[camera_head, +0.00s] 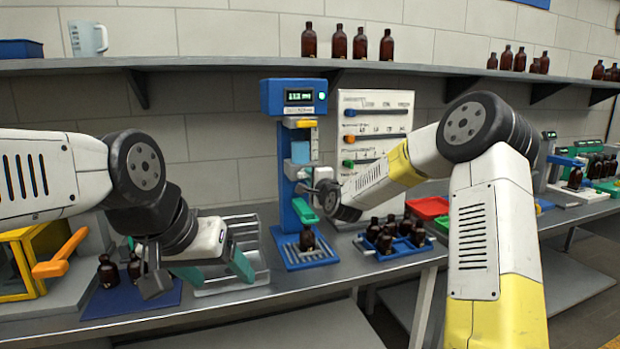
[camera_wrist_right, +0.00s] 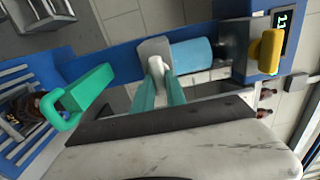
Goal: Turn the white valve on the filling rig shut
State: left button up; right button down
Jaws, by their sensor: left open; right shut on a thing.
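The filling rig is a blue column (camera_head: 284,170) with a lit display at the top. In the right wrist view, the white valve (camera_wrist_right: 155,64) sits at a grey block beside a light-blue cylinder (camera_wrist_right: 192,54). My right gripper (camera_wrist_right: 161,88) is shut on the white valve, its teal fingers on either side of it. In the head view my right gripper (camera_head: 312,187) is at the rig's middle, and its wrist partly hides the valve. My left gripper (camera_head: 198,273) is open and empty, low over the bench left of the rig.
The rig also has a yellow handle (camera_wrist_right: 270,50) and a green handle (camera_wrist_right: 88,92). A brown bottle (camera_head: 307,239) stands on the rig's base. A blue tray of bottles (camera_head: 399,250) is to the right. A wire rack (camera_head: 250,262) and a blue mat (camera_head: 130,302) are near my left gripper.

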jog(key=c, duration=1.4)
grip_release()
jog(key=shift+o, duration=0.2)
jog(key=v, duration=0.7)
jog(key=shift+s+d, duration=0.15)
jog(key=shift+s, duration=0.2)
jog(key=s+d+n+g+h, duration=0.1)
jog(key=s+d+n+g, duration=0.2)
jog(key=s, duration=1)
jog(key=s+d+f+n+g+h, duration=0.1)
jog(key=s+d+n+g, duration=0.3)
jog(key=s, duration=0.9)
jog(key=s+d+n+g+h, duration=0.1)
jog(key=s+d+n+g, duration=0.3)
jog(key=s+n, duration=0.4)
jog(key=s, duration=0.5)
jog(key=shift+s+f, duration=0.3)
jog(key=shift+f, duration=0.05)
